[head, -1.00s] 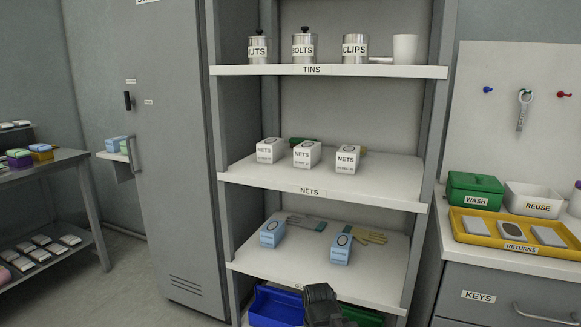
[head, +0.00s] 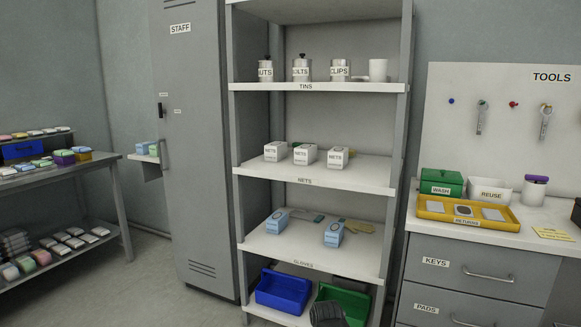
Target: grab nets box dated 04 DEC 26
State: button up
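Three white boxes marked NETS stand in a row on the shelf labelled NETS (head: 312,181): a left box (head: 275,152), a middle box (head: 305,155) and a right box (head: 337,158). Small print under each NETS word is too small to read, so I cannot tell which box bears 04 DEC 26. A dark part of my arm (head: 328,314) shows at the bottom edge, in front of the lower bins and well below the boxes. My gripper's fingertips cannot be made out.
Tins marked NUTS, BOLTS and CLIPS (head: 339,70) and a white cup stand on the shelf above. Blue glove boxes (head: 277,221) lie below, over a blue bin (head: 283,291) and a green bin (head: 345,299). A grey cabinet (head: 200,150) stands left; a counter with a yellow tray (head: 510,224) stands right.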

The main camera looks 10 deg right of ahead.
aim_at(338, 156)
jog(key=z, duration=0.15)
jog(key=i, duration=0.9)
jog(key=u, duration=0.05)
